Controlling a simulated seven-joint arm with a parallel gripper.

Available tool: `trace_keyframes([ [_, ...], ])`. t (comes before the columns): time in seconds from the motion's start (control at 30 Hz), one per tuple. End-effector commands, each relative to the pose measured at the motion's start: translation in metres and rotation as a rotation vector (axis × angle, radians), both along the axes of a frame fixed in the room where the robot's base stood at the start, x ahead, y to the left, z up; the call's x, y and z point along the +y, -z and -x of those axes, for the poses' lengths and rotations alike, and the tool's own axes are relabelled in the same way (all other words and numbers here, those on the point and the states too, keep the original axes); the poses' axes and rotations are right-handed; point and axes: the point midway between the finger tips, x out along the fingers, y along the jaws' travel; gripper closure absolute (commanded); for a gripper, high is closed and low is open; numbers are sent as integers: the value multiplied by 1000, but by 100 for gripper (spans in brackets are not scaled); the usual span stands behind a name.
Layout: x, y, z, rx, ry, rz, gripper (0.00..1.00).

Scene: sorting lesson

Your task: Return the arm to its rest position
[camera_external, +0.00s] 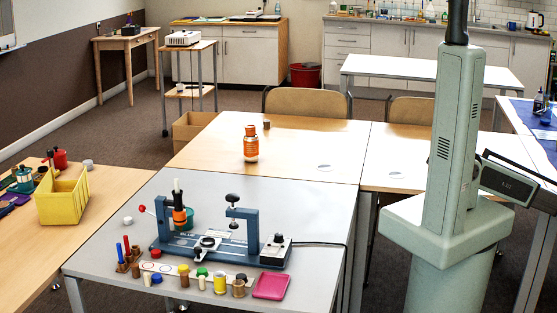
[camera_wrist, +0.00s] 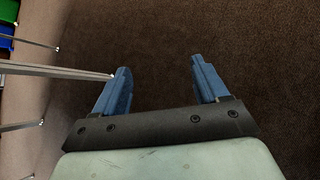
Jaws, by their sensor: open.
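My gripper (camera_wrist: 160,68) shows in the wrist view with its two blue fingers spread wide and nothing between them. Beyond the fingers is dark brown carpet (camera_wrist: 245,50), some way off. In the external view my pale green base and column stand at the right, and the arm leaves the picture at the top. My gripper is not in that view, so its place over the tables cannot be told there.
A grey table (camera_external: 110,245) bears a blue fixture (camera_external: 220,240), several small bottles and a pink tray (camera_external: 271,286). An orange bottle (camera_external: 251,145) stands on the wooden table behind. A yellow bin (camera_external: 62,200) is at the left. Metal legs (camera_wrist: 50,70) cross the wrist view's left side.

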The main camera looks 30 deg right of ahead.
Motion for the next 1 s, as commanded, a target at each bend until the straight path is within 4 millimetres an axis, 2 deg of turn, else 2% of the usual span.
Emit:
trace_keyframes([
  [0.03, 26, 12, -10, 24, -3, -81, 27],
  [0.27, 125, 42, -39, 156, -6, -439, 27],
  [0.4, 182, 46, -56, 246, -3, -646, 27],
  [0.6, 245, 39, -80, 367, 9, -885, 27],
  [0.7, 267, 35, -97, 421, 7, -964, 27],
  [0.77, 275, 34, -111, 443, 1, -984, 27],
  [1.0, 274, 44, -162, 442, -52, -910, 27],
])
